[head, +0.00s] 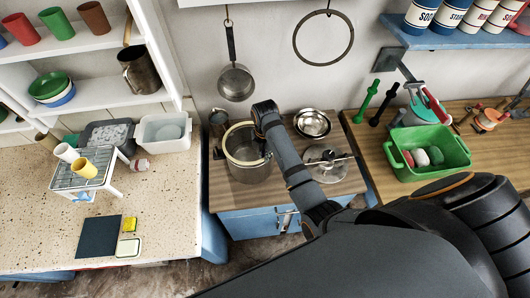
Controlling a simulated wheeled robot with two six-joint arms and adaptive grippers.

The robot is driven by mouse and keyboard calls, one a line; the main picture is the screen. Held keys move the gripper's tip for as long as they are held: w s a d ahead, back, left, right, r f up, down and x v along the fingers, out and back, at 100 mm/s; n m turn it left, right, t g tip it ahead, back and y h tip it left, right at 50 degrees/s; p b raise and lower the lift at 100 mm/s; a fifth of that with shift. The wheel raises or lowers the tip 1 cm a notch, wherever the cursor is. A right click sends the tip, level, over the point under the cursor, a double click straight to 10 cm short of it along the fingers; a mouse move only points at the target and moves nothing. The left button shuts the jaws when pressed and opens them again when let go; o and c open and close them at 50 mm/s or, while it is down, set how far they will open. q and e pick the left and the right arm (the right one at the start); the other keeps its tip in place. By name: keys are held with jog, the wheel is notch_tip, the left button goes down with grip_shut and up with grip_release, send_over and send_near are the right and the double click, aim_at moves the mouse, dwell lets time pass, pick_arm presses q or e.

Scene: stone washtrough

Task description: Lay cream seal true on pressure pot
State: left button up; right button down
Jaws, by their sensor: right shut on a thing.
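The pressure pot (248,174) is a grey metal pot standing on the wooden top of the blue cabinet. The cream seal (229,136), a thin pale ring, shows at the pot's mouth, over its rim. I cannot tell whether it rests on the rim or hangs just above it. My right gripper (264,150) points down at the right side of the pot's mouth and is shut on the cream seal. Its fingertips are small and partly hidden by my arm. My left gripper is not in view.
A metal lid (326,177) lies right of the pot, partly behind my arm. A steel bowl (312,122) and a small mug (218,119) stand nearby. A dark ring (298,45) and a saucepan (236,83) hang on the wall. A green tub (430,172) stands on the right counter.

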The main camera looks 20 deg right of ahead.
jog(key=shift+s+r, duration=0.1)
jog(key=shift+s, duration=0.05)
jog(key=shift+f, duration=0.2)
dwell(1.1)
jog(key=shift+f, duration=0.25)
jog(key=shift+f, duration=0.35)
jog(key=shift+f, duration=0.15)
dwell(1.1)
jog(key=c, duration=1.4)
grip_release()
